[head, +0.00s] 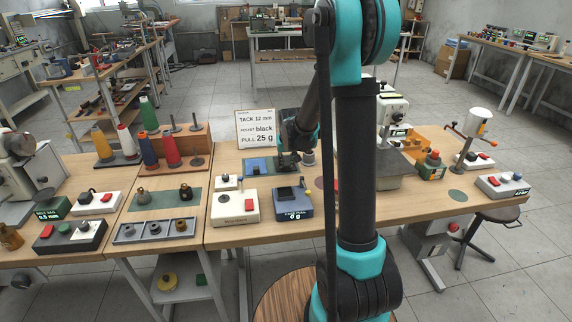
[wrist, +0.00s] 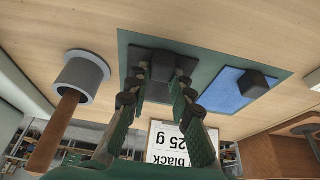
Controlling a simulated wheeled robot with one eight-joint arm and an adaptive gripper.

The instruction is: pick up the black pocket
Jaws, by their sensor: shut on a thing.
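The black pocket (wrist: 158,88) is a dark piece on a green mat (wrist: 215,58), between my fingers in the wrist view. My gripper (wrist: 161,78) is shut on it, one finger on each side. I cannot tell whether it is clear of the mat. In the head view my gripper (head: 288,161) is at the mat, and my arm hides much of the pocket. A flat blue piece (wrist: 228,92) with a dark block lies beside it on the mat; it also shows in the head view (head: 257,172).
A white sign (head: 256,129) reading "black" and "25 g" stands behind the mat. A grey cylinder with a brown rod (wrist: 85,75) stands beside the mat. A cream device (head: 235,206) and a blue scale (head: 293,204) stand in front. A sewing machine (head: 392,130) is at right.

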